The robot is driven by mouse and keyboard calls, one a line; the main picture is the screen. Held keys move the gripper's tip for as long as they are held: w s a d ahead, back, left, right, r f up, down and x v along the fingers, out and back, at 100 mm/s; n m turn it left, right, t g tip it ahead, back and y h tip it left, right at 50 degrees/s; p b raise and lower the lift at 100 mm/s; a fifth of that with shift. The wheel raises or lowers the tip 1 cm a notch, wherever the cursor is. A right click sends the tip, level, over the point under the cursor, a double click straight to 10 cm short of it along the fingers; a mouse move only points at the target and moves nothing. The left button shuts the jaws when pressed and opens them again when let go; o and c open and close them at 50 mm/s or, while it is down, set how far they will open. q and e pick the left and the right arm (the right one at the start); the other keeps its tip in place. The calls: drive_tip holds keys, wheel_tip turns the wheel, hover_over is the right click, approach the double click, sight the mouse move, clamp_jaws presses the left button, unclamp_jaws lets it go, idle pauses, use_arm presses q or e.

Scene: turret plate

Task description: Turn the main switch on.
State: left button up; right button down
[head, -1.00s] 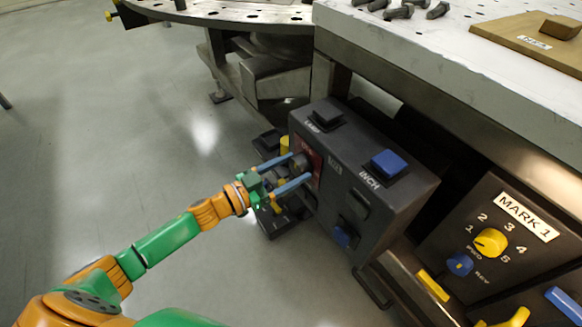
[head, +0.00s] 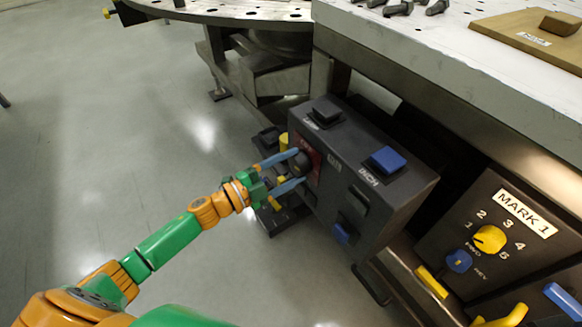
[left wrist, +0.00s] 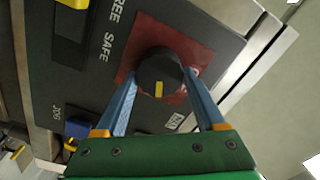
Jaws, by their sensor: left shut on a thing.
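The main switch is a round black knob (left wrist: 160,76) with a yellow mark, set on a red plate (left wrist: 148,38) on the side of a dark control box (head: 395,205). In the left wrist view the yellow mark is at the knob's lower edge. My left gripper (head: 292,169) has its two blue fingers on either side of the knob and is shut on it; it also shows in the left wrist view (left wrist: 158,90). In the head view the fingers partly hide the knob (head: 301,163). My right gripper is in neither view.
The box top bears a blue button (head: 387,159) labelled INCH and a black button (head: 326,110). A MARK 1 panel (head: 489,225) with a yellow dial stands at right. The table (head: 430,50) overhangs behind the box. Open floor lies to the left.

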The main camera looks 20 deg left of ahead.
use_arm(q)
drive_tip(key=shift+f+m, duration=0.15)
drive_tip(key=shift+m, duration=0.95)
drive_tip(key=shift+m+b, duration=0.35)
drive_tip(key=shift+m, duration=0.55)
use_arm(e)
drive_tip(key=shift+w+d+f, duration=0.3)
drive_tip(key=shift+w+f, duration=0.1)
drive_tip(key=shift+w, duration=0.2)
use_arm(q)
drive_tip(key=shift+m, duration=0.3)
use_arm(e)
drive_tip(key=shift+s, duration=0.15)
use_arm(q)
drive_tip(key=o, duration=1.3)
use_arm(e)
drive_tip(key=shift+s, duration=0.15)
use_arm(q)
drive_tip(key=shift+o, duration=0.2)
drive_tip(key=shift+s, duration=0.1)
drive_tip(key=v, duration=0.7)
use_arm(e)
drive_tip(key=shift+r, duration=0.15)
